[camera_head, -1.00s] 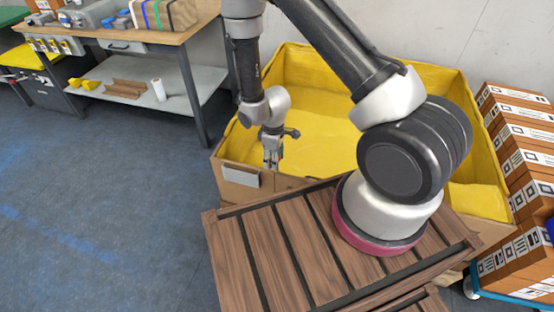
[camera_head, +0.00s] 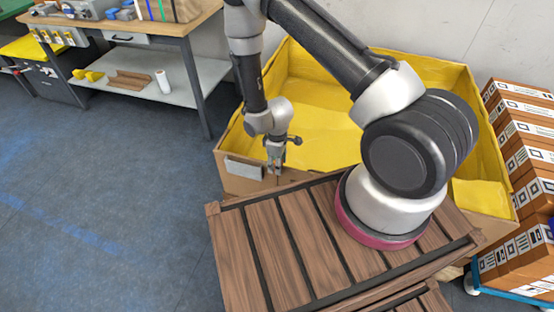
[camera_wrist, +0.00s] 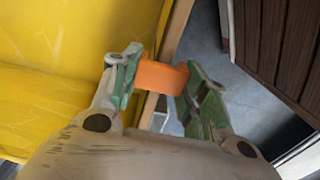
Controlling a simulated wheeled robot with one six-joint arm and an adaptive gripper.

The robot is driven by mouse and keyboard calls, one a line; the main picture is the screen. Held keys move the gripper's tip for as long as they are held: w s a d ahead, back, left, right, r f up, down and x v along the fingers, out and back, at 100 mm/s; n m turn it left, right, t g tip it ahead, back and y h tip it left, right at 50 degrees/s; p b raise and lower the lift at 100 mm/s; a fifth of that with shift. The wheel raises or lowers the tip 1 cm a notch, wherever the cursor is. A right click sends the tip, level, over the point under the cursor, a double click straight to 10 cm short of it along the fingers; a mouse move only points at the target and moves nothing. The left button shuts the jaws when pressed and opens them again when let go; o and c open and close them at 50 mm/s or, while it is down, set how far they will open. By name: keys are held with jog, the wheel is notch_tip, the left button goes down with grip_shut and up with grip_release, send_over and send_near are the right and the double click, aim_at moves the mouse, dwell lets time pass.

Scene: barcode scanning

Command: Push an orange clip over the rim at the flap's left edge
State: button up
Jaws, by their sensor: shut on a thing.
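My gripper (camera_wrist: 160,83) is shut on an orange clip (camera_wrist: 160,76), which spans the gap between its two green-edged fingers in the wrist view. In the head view my gripper (camera_head: 276,168) points down at the near rim of the large yellow-lined cardboard box (camera_head: 234,184). The brown cardboard rim (camera_wrist: 178,32) runs just behind the clip in the wrist view, with yellow lining to its left. The clip overlaps the rim in the picture; I cannot tell whether they touch. I cannot make out a separate flap or its left edge.
A dark slatted wooden surface (camera_head: 262,215) lies close in front of the box. A grey label (camera_head: 243,168) is on the box's near wall, left of my gripper. Stacked cartons (camera_head: 528,150) stand at the right, a workbench (camera_head: 183,40) at the back left. Floor at the left is clear.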

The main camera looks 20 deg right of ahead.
jog(key=shift+f, duration=0.25)
jog(key=o, duration=0.8)
jog(key=shift+o, duration=0.2)
notch_tip(320, 180, up, 12)
dwell(0.4)
